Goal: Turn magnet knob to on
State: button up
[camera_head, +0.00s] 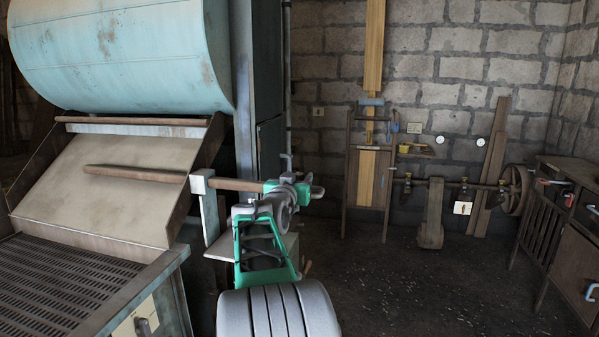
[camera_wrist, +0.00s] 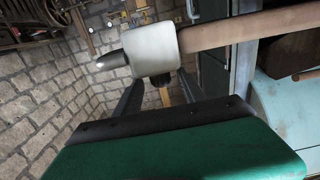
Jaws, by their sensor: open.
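A cream plate with a small dark knob-like part (camera_head: 143,326) is at the bottom left of the head view, on the front of the blue machine, cut by the frame edge. Another pale plate with a dark mark (camera_head: 462,208) is at the belt shaft by the back wall. I cannot read which is the magnet knob. My gripper (camera_wrist: 160,86) is open in the wrist view, its dark fingers beyond its green body. A wooden bar (camera_wrist: 240,28) with a pale metal head (camera_wrist: 150,50) crosses in front of the fingers. Contact cannot be told.
The machine's pale blue drum (camera_head: 125,60), sloped chute (camera_head: 95,190) and slotted grate (camera_head: 50,290) fill the left. The wooden bar (camera_head: 235,184) reaches out towards my green arm. A workbench (camera_head: 560,230) stands right. The floor between (camera_head: 400,290) is clear.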

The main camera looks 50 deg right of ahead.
jog(key=shift+x, duration=1.1)
grip_shut()
